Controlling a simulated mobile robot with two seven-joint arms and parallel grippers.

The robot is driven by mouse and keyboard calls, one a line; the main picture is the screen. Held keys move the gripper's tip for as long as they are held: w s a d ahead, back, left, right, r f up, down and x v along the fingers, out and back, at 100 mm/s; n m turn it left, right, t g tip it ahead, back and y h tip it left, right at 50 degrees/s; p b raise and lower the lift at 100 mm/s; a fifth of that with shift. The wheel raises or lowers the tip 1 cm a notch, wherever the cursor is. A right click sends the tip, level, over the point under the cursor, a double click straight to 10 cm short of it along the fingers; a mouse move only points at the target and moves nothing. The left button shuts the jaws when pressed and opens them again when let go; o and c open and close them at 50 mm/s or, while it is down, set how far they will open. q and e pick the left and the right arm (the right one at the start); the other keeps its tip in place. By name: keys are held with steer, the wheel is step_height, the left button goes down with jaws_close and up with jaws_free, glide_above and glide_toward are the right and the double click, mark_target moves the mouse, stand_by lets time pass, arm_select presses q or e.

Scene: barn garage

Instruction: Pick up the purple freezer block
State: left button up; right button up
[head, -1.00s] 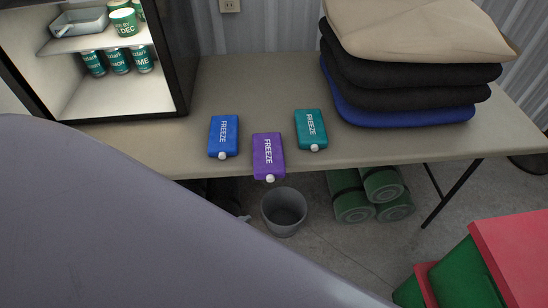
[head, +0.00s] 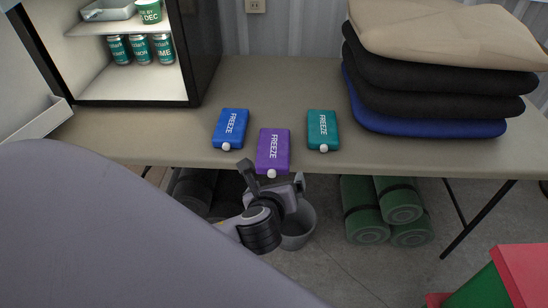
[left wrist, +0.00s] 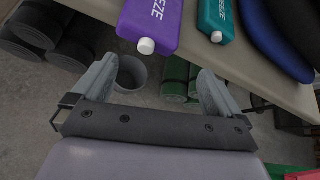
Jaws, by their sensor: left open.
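The purple freezer block (head: 272,150) lies flat near the front edge of the table, its white cap toward that edge. It lies between a blue freezer block (head: 230,128) and a teal one (head: 322,129). My left gripper (head: 271,177) is open and empty at the table's front edge, close to the purple block's cap end. In the left wrist view the purple block (left wrist: 152,20) shows above and beyond the two open fingers (left wrist: 157,80); its far part is cut off by the frame. My right gripper is not in view.
The tan table (head: 430,153) has a stack of folded cushions (head: 430,85) at right and an open lit cabinet (head: 135,85) with cans at left. Below are a grey bucket (head: 298,226) and green rolled mats (head: 364,210). A red-lidded green box (head: 524,275) stands at bottom right.

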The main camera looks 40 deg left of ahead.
mark_target(273, 160)
arm_select(q)
steer(key=a+r+m+y, duration=0.1)
steer(key=w+a+r+m+y+b, duration=0.1)
steer(key=shift+w+a+r+m+t, duration=0.15)
steer(key=shift+m+t, duration=0.15)
steer(key=shift+m, duration=0.1)
steer(key=x, duration=0.2)
steer(key=b+x, duration=0.1)
steer(key=x, duration=0.2)
steer(key=shift+a+f, duration=0.2)
steer(key=shift+f, duration=0.3)
steer(key=shift+w+a+f+b, duration=0.2)
steer(key=shift+w+a+b, duration=0.1)
steer(key=shift+w, duration=0.1)
steer(key=c, duration=0.8)
steer(key=shift+r, duration=0.1)
steer(key=c, duration=0.3)
steer(key=shift+r, duration=0.1)
